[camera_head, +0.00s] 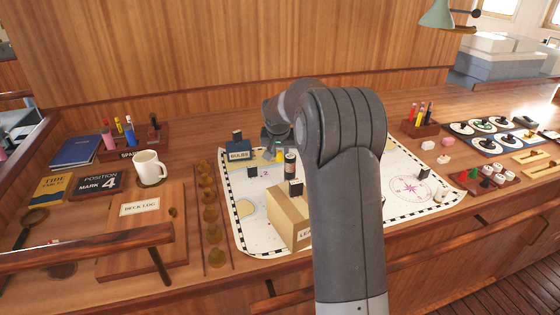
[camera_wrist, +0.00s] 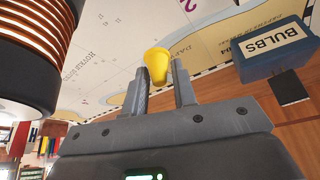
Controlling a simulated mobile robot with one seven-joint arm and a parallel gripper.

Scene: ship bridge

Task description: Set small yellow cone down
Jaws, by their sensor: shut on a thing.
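The small yellow cone (camera_wrist: 158,66) is held between the two fingertips of my gripper (camera_wrist: 161,82) in the wrist view. In the head view, the cone shows as a small yellow patch (camera_head: 280,155) below my gripper (camera_head: 274,143), partly hidden by my arm. My gripper is shut on the cone, over the far part of the white chart (camera_head: 255,208). I cannot tell whether the cone touches the chart. The chart also fills the background of the wrist view (camera_wrist: 115,50).
A dark banded cylinder (camera_head: 290,165) stands close beside my gripper and looms at left in the wrist view (camera_wrist: 32,60). A blue BULBS box (camera_wrist: 270,50) stands on the other side. A cardboard box (camera_head: 285,213) stands on the chart nearer me. Bare chart lies at right (camera_head: 408,170).

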